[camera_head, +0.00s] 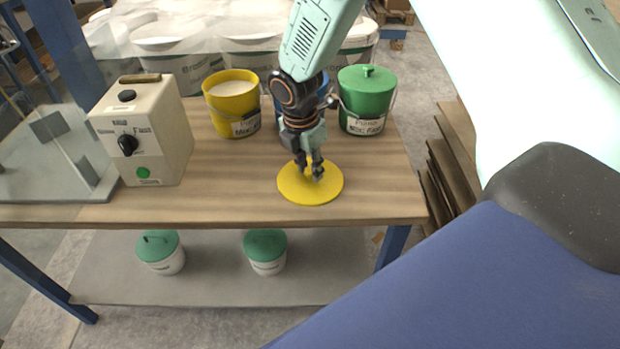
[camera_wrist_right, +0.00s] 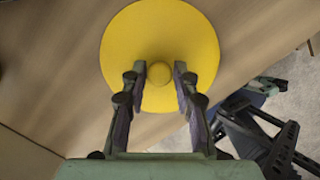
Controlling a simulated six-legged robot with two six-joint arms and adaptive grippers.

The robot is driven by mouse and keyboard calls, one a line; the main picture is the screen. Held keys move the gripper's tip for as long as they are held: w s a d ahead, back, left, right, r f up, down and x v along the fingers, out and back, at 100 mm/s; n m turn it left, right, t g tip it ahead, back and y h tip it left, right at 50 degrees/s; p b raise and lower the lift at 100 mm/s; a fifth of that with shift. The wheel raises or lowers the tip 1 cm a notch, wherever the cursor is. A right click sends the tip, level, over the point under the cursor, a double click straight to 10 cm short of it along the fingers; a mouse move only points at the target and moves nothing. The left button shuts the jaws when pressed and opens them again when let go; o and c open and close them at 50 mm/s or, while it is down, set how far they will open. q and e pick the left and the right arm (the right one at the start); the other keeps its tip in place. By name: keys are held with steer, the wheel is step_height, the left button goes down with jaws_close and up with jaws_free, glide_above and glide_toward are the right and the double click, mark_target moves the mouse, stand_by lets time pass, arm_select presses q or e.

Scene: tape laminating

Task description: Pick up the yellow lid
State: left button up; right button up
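The yellow lid (camera_head: 327,194) is a flat round disc lying on the wooden table near its front right. My right gripper (camera_head: 311,173) points down over it, with its fingers at the lid's middle. In the right wrist view the lid (camera_wrist_right: 203,38) has a small round knob (camera_wrist_right: 160,73) at its centre. My right gripper's fingers (camera_wrist_right: 160,78) are on either side of the knob, with a small gap showing on each side. The gripper is open. My left gripper is not in view.
A yellow bucket (camera_head: 232,103) without a lid, a blue bucket partly hidden by my arm, and a green lidded bucket (camera_head: 366,100) stand behind. A cream control box (camera_head: 158,140) stands left. The wooden table (camera_head: 230,190) is clear between box and lid.

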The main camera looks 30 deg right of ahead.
jaws_close()
